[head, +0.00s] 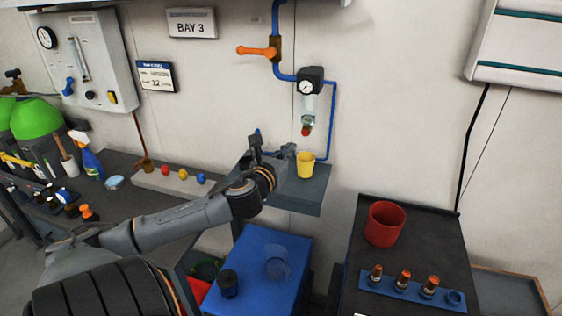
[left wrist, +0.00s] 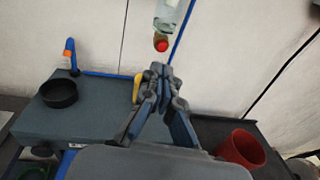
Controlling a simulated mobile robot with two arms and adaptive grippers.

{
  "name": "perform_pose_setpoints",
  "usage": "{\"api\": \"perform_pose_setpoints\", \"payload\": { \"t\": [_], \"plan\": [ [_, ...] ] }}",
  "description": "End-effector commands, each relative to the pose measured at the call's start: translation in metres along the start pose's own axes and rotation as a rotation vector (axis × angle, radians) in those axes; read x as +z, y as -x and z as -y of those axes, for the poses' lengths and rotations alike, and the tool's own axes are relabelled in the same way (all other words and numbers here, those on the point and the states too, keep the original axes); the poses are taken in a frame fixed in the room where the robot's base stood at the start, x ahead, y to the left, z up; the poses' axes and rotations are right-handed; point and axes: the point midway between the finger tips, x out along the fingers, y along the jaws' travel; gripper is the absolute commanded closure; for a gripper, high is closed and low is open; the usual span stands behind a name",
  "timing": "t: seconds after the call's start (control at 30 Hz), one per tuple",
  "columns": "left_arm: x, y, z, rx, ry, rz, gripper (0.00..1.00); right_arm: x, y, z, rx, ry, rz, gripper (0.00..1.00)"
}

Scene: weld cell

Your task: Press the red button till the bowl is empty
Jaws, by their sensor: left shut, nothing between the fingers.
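The filter unit with a gauge hangs on the wall on a blue pipe. Its clear bowl (head: 308,108) also shows at the top of the left wrist view (left wrist: 167,14); I cannot tell the liquid level. The red button (head: 305,132) is at the bowl's underside and shows in the left wrist view (left wrist: 161,43). My left gripper (head: 289,150) is shut and empty, and its fingertips (left wrist: 158,70) appear just below the button in the wrist view, with a visible gap. A yellow cup (head: 306,166) stands below the bowl, partly hidden by the fingers in the wrist view.
The cup stands on a grey shelf (head: 308,198); a black dish (left wrist: 58,93) is on its left. An orange-handled valve (head: 257,51) is on the pipe above. A red pot (head: 384,223) stands on the dark bench at right. A blue cabinet (head: 255,255) is below.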

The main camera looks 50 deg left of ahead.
Motion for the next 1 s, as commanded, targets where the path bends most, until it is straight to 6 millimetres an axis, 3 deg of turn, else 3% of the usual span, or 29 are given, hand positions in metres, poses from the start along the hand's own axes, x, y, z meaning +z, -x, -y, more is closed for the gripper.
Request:
{"api": "perform_pose_setpoints", "payload": {
  "t": [0.13,0.33,1.0],
  "plan": [
    [-0.003,0.022,0.001,-0.003,-0.002,-0.004,1.00,-0.003,-0.006,0.008,-0.009,-0.004,-0.005,0.60],
    [-0.001,0.038,0.000,-0.001,0.000,-0.002,1.00,0.011,-0.008,0.009,-0.010,-0.003,0.013,0.60],
    [0.000,0.042,0.000,0.000,0.000,-0.001,1.00,0.012,-0.008,0.000,0.000,0.001,0.016,0.60]
  ]
}}
